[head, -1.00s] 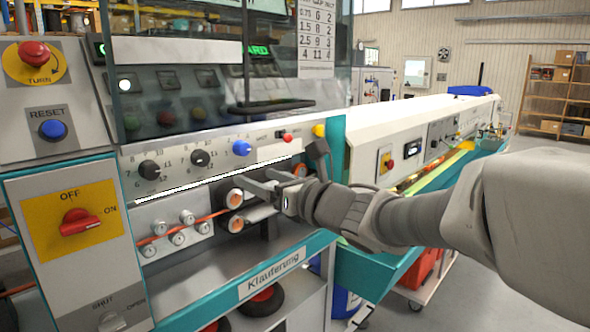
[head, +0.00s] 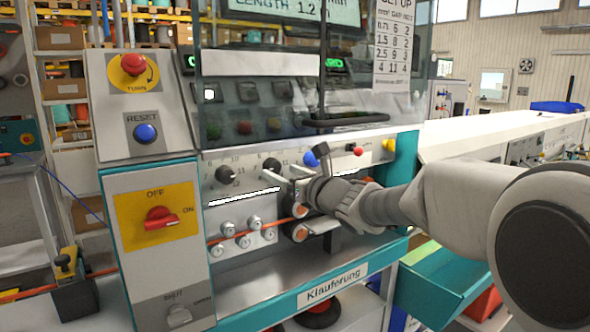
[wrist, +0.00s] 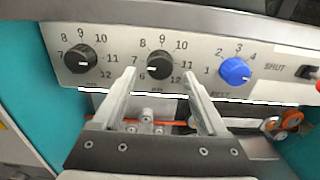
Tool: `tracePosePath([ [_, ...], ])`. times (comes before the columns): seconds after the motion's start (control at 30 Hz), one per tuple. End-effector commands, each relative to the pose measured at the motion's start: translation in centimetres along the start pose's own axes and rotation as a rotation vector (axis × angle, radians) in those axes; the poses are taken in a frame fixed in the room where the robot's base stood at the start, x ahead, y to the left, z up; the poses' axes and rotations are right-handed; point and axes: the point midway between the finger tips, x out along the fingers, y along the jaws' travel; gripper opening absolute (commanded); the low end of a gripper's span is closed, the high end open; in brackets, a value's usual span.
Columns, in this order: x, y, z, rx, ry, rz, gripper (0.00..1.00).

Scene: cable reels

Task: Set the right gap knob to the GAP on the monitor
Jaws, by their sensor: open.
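The right gap knob (wrist: 160,65) is black, on a grey panel with a printed scale of about 6 to 12. Its white mark seems to point to the lower left, near 6 or 7. My gripper (wrist: 158,76) is open, its fingertips either side of the knob's lower part in the picture; I cannot tell whether they touch it. The knob also shows in the head view (head: 271,164), just left of my gripper (head: 284,178). The monitor (head: 290,10) is cut off at the top; "LENGTH 1.2" is readable, but no GAP line shows.
A similar black knob (wrist: 81,58) is to the left and a blue knob (wrist: 235,72) to the right. A clear guard (head: 300,80) with a dark handle hangs above the panel. A set-up chart (head: 400,45) is at its right. Rollers (head: 235,235) and orange cable are below.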

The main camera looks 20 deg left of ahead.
Motion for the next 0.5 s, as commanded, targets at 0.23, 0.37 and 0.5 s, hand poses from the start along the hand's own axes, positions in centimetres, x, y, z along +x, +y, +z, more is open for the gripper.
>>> tracePosePath([
  [0.23,2.4,0.1,0.0,-0.001,0.0,0.001,0.76],
  [0.37,2.7,0.0,0.0,-0.001,0.0,0.0,0.76],
  [0.5,2.8,0.0,0.0,-0.001,0.0,0.0,0.76],
])
